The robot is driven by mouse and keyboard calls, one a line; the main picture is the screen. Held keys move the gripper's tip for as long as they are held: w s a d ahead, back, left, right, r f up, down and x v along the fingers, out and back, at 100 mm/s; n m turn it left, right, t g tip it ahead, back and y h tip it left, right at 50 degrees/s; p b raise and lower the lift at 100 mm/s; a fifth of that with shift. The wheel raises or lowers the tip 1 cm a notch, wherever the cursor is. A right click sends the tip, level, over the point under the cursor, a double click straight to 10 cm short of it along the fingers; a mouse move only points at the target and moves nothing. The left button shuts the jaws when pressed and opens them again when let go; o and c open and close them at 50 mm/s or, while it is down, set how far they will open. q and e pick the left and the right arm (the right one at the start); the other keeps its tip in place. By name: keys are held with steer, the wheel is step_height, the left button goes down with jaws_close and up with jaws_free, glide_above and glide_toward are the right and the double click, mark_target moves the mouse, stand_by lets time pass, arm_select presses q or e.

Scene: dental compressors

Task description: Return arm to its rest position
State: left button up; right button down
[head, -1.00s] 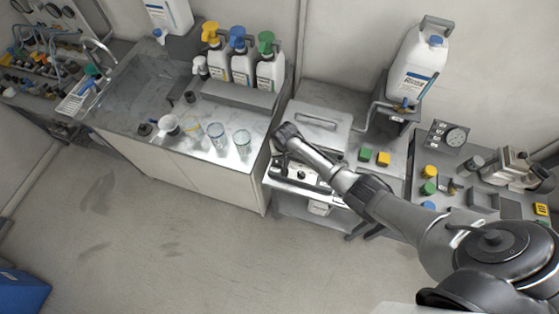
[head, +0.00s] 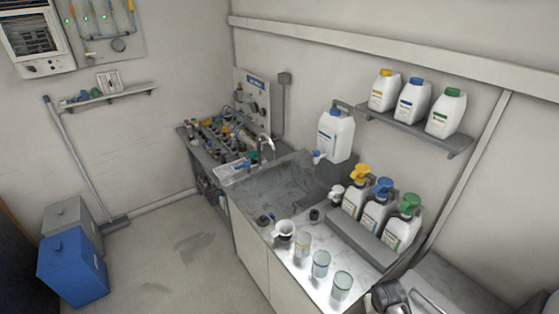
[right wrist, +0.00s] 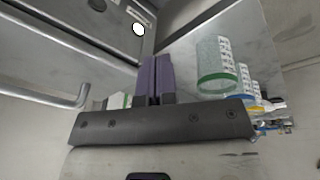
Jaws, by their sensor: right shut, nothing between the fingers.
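My right gripper (right wrist: 153,78) shows in the right wrist view with its two purple-grey fingers together and nothing between them. In the head view only the end of my right arm (head: 390,294) shows, at the bottom edge, just right of the beakers; its fingers cannot be made out there. My left arm and gripper are not in view. A clear beaker with a green band (right wrist: 214,68) stands close to the right of the fingers in the right wrist view.
A metal handle (right wrist: 50,70) is left of the gripper. Bins (head: 72,268) stand far left; open floor lies between.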

steer(key=a+r+n+t, duration=0.2)
steer(key=a+r, duration=0.1)
steer(key=r, duration=0.5)
steer(key=a+r+n+t, duration=0.1)
steer(key=a+r+t, duration=0.15)
steer(key=r, duration=0.65)
steer(key=s+a+r+t+p, duration=0.1)
steer(key=s+a+r+p, duration=0.2)
steer(key=s+r, duration=0.3)
steer(key=s+a+r+y+p, duration=0.1)
steer(key=s+a+p, duration=0.15)
steer(key=s, duration=1.15)
steer(key=s+f+g+p, duration=0.1)
steer(key=s+f+g, duration=0.1)
steer(key=s, duration=0.5)
steer(key=s+f+g+p, duration=0.2)
steer(key=s+f, duration=0.2)
steer(key=s, duration=0.3)
steer(key=shift+s+d+y+p, duration=0.15)
steer(key=shift+s+y+p, duration=0.15)
steer(key=shift+y, duration=0.1)
steer(key=shift+f, duration=0.1)
